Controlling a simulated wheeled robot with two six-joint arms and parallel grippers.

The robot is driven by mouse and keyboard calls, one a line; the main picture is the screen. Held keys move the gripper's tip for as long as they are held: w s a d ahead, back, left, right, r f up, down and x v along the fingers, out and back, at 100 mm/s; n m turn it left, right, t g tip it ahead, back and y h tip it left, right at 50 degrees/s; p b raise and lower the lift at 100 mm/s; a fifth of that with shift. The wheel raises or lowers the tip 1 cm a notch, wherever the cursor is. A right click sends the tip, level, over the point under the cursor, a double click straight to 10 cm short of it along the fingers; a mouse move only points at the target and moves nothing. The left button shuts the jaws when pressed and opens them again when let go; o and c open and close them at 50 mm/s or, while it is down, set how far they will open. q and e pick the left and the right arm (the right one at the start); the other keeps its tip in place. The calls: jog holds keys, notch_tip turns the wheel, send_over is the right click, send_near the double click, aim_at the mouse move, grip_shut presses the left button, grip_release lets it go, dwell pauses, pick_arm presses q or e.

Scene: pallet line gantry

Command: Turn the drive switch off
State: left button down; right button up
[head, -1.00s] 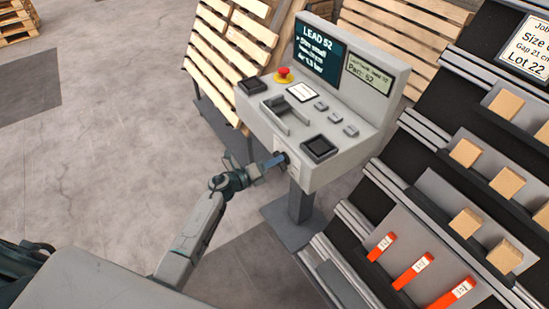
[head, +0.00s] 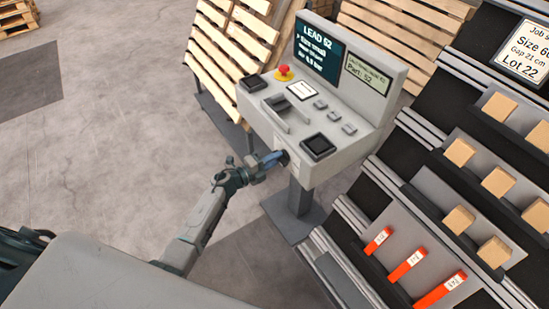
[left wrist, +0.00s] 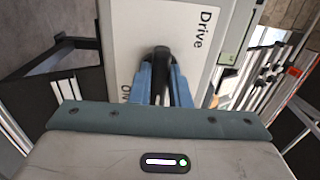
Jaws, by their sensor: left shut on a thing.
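The control console (head: 262,117) stands on a post with its screens tilted up at the back. The drive switch (left wrist: 161,56) is a black handle on the console's front face, beside a white label (left wrist: 202,35) reading "Drive". Part of a second word shows near the left fingertip. In the left wrist view my left gripper (left wrist: 160,80) has its blue fingers on both sides of the black handle, shut on it. In the head view my left gripper (head: 277,160) reaches the console's front face and hides most of the switch. My right gripper is not in view.
A red emergency button (head: 284,72) sits on the console top. A sloped rack (head: 420,160) with wooden blocks and orange labelled pieces stands close on the right. Wooden pallets (head: 225,50) lean behind.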

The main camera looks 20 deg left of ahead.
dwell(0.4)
pick_arm(q)
jog(key=c, duration=1.4)
grip_release()
jog(key=shift+o, duration=0.2)
jog(key=b+v, duration=0.2)
jog(key=v, duration=0.8)
jog(key=shift+s+a, duration=0.25)
jog(key=shift+s, duration=0.05)
